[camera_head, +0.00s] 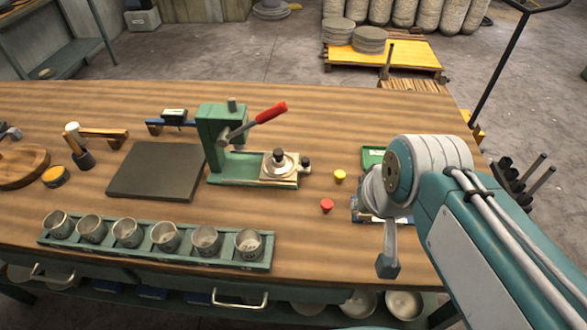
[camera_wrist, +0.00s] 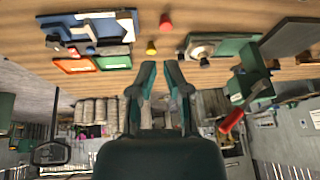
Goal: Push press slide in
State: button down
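A green press (camera_head: 212,135) with a raised red-tipped lever (camera_head: 270,112) stands on the table. Its slide (camera_head: 285,181) sticks out to the right of the press column, with a round metal die (camera_head: 280,163) on top and a dark knob (camera_head: 305,163) at the right end. The wrist view is upside down and shows the press (camera_wrist: 250,85) and the die (camera_wrist: 202,48) to the right of my fingers. My gripper (camera_head: 388,262) is to the right of the slide, apart from it. In the wrist view its two fingers (camera_wrist: 161,68) are spread with nothing between them.
A red piece (camera_head: 327,206) and a yellow piece (camera_head: 340,176) lie between the slide and my gripper. A green tray (camera_head: 363,157) is partly hidden behind my arm. A dark slab (camera_head: 155,170) lies left of the press. A rack (camera_head: 105,252) of metal cups runs along the front.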

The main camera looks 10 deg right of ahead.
jog(key=w+d+f+m+g+y, duration=0.1)
jog(key=w+f+m+g+y, duration=0.4)
jog(key=w+m, duration=0.55)
jog(key=m+t+y, duration=0.2)
jog(key=m+y, duration=0.4)
jog(key=m, duration=0.3)
send_near(295, 177)
jog(key=f, duration=0.1)
jog(key=a+f, duration=0.1)
jog(key=f, duration=0.1)
jog(key=shift+s+a+f+n, duration=0.1)
jog(key=shift+a+f+n, duration=0.15)
jog(key=a, duration=0.3)
jog(key=shift+w+a+f, duration=0.15)
jog(key=shift+w+a, duration=0.05)
jog(key=shift+w, duration=0.15)
jog(key=shift+w+a+t, duration=0.1)
jog(key=shift+a+t, duration=0.2)
jog(key=shift+a, duration=0.1)
jog(key=shift+a, duration=0.1)
jog(key=a, duration=0.3)
jog(key=w+a, duration=0.1)
jog(key=a, duration=0.3)
jog(key=w+a, duration=0.1)
jog(key=a, duration=0.2)
jog(key=shift+a, duration=0.3)
jog(key=shift+d, duration=0.15)
